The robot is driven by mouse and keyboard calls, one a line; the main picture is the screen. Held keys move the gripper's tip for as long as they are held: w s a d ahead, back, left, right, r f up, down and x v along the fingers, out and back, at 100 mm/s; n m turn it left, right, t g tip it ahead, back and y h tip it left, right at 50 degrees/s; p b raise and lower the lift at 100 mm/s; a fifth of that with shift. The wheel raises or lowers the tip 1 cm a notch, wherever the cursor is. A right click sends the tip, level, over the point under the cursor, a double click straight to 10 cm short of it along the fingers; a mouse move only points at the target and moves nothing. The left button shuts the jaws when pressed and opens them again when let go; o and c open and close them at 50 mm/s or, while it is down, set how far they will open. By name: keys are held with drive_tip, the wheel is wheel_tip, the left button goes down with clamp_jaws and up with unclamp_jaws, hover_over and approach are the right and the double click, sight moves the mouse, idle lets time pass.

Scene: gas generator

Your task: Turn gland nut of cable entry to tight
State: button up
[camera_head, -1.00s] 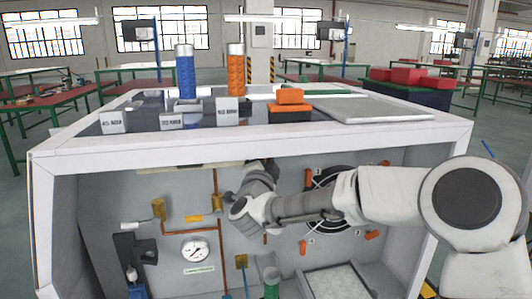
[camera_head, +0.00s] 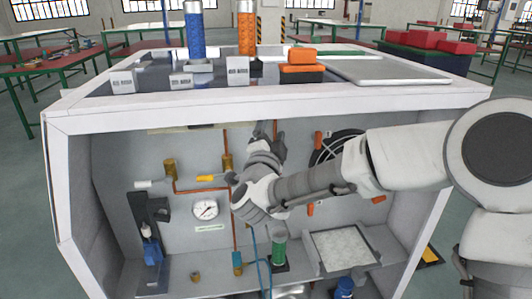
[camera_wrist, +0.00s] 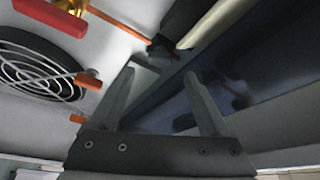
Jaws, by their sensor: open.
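My gripper (camera_wrist: 160,76) is open in the wrist view, with its two fingers apart and nothing between them. A dark round fitting (camera_wrist: 160,48) with a pale rod or cable beside it lies just beyond the fingertips, apart from them. It may be the gland nut of the cable entry, but I cannot tell for sure. In the head view my gripper (camera_head: 278,135) is up under the top front edge of the cabinet, partly hidden by my wrist. No cable entry shows clearly there.
The cabinet (camera_head: 110,215) encloses a gauge (camera_head: 205,210), copper pipes, a yellow-handled valve (camera_head: 212,178) and a green cylinder (camera_head: 279,251). In the wrist view a fan grille (camera_wrist: 40,72), orange clips and a red handle (camera_wrist: 52,14) lie left of the fingers.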

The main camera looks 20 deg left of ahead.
drive_tip(key=v, duration=1.1)
drive_tip(key=shift+p, duration=0.35)
drive_tip(key=shift+w, duration=0.1)
